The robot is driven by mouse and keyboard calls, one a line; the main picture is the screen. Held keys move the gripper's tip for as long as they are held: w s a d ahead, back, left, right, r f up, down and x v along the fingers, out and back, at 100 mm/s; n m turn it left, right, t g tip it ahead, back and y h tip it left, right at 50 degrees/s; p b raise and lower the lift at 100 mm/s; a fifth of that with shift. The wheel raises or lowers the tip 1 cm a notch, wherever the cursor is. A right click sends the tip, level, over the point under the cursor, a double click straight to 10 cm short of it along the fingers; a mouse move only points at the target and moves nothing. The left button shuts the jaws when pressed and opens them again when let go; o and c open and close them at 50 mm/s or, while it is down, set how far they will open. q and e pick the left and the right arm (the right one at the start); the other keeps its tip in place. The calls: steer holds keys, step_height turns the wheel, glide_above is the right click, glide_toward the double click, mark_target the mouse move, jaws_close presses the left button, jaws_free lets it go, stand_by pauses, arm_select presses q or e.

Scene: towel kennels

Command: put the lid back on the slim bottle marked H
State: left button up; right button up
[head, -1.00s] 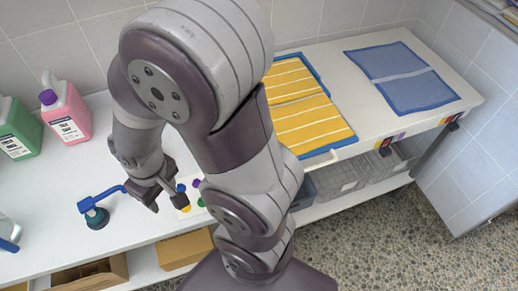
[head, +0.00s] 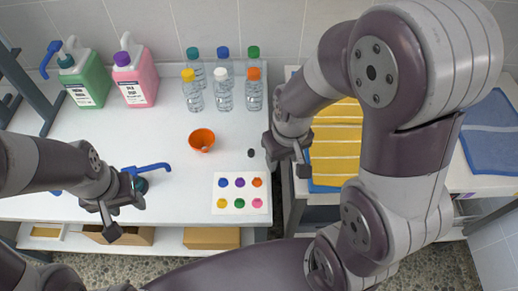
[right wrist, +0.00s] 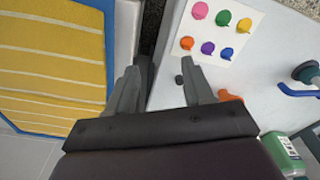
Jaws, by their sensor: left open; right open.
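Several slim clear bottles stand in two rows at the back in the head view, including a yellow-topped one (head: 192,96), a white-topped one (head: 223,96) and an orange-topped one (head: 254,97). No mark H is readable. A small dark piece (head: 250,153), perhaps a lid, lies on the white table; it also shows in the right wrist view (right wrist: 179,80), near one finger. My right gripper (head: 287,165) is open and empty above the table's right edge, right of that piece. My left gripper (head: 125,217) is open and empty at the front left.
A card (head: 218,198) with coloured knobs lies in front. An orange cup (head: 201,140) sits mid-table. A blue-handled pump (head: 150,168) is by my left gripper. Green (head: 85,85) and pink (head: 136,82) jugs stand back left. Yellow towels (head: 337,150) lie right.

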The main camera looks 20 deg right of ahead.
steer(key=w+a+n, duration=0.2)
steer(key=w+n, duration=0.4)
steer(key=n, duration=0.2)
steer(key=n+g, duration=0.1)
steer(key=n, duration=1.7)
glide_above(251, 152)
steer(key=shift+r, duration=0.35)
step_height(251, 152, down, 8)
steer(key=shift+r, duration=0.2)
step_height(251, 152, down, 5)
steer(key=shift+f, duration=0.1)
